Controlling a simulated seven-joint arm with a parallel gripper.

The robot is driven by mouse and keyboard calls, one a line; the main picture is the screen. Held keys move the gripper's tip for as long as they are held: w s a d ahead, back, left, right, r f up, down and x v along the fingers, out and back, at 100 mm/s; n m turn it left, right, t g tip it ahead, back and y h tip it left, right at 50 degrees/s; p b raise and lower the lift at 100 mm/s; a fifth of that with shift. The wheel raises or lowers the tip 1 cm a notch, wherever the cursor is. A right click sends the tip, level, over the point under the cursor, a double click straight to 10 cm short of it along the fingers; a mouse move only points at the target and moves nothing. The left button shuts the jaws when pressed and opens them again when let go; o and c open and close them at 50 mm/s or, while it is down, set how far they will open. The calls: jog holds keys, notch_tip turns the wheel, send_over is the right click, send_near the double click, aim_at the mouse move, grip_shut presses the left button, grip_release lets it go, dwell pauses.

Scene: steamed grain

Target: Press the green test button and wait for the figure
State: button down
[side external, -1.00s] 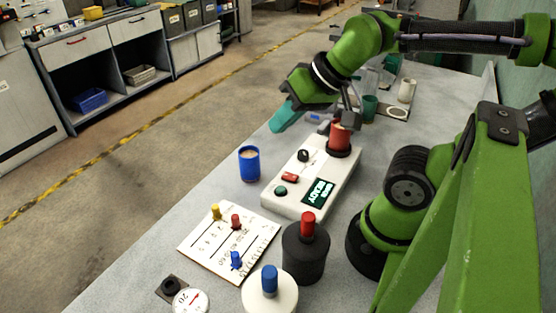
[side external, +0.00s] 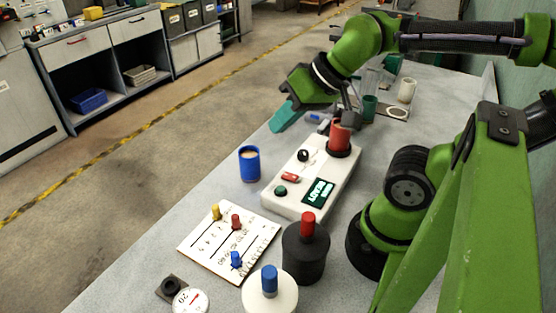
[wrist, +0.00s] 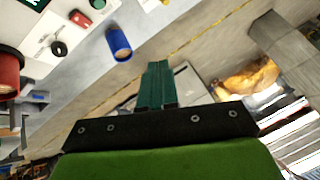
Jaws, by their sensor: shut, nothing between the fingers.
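The white tester (side external: 290,207) lies on the bench with a green button (side external: 281,191) at its near left. Its dark display (side external: 319,193) carries light green text that seems to include "READY". A red cup (side external: 340,137) stands in the dark ring at the tester's far end. My gripper (side external: 276,128) is shut and empty, with teal fingers, to the left of the red cup and apart from the button. In the wrist view the shut fingers (wrist: 157,66) point toward the floor past the bench edge; the green button (wrist: 97,3) shows at the top edge.
A blue cup (side external: 249,165) with tan contents stands left of the tester. A red switch (side external: 290,177) and a black knob (side external: 303,155) are on the tester. Nearer stand a slider board (side external: 207,246), a black weight (side external: 305,262) and a white one (side external: 282,298).

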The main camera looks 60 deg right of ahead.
jog(key=shift+d, duration=0.1)
jog(key=m+g+y, duration=0.7)
jog(key=m+g, duration=0.1)
jog(key=m, duration=1.4)
send_over(282, 186)
notch_tip(282, 186, down, 8)
jog(key=shift+w+d+f, duration=0.15)
jog(key=shift+f, duration=4.45)
jog(key=shift+f, duration=0.15)
